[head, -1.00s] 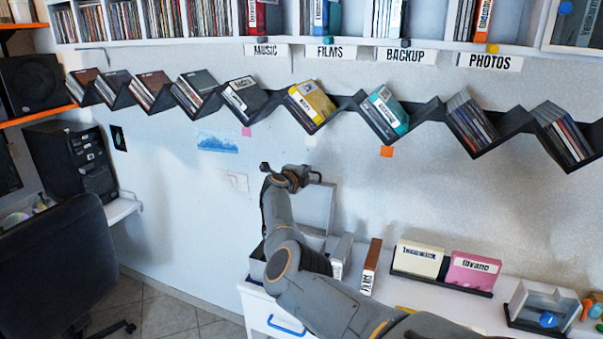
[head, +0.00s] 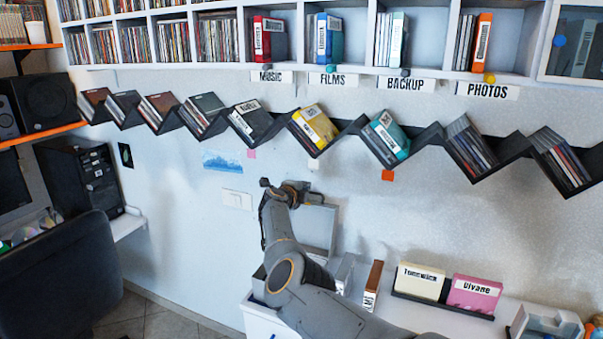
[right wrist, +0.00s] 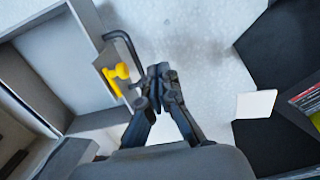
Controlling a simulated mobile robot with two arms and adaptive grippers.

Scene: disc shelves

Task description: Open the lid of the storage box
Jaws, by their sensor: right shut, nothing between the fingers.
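The storage box (head: 258,284) is grey and stands on the white cabinet, partly hidden behind my right arm. Its lid (head: 317,229) stands raised, roughly upright near the wall. In the right wrist view the lid (right wrist: 84,38) shows at the upper left, with a dark bent handle (right wrist: 127,46) and a yellow latch (right wrist: 117,78) at its edge. My right gripper (head: 290,188) is at the raised lid's top edge in the head view. In the right wrist view the gripper (right wrist: 158,74) is shut and empty, beside the handle and latch. My left gripper is not in view.
A zigzag black disc shelf (head: 350,128) runs along the wall above my gripper. A brown case (head: 373,284), a cream box (head: 420,282) and a pink box (head: 474,294) stand right of the storage box. A dark chair (head: 70,275) is at the lower left.

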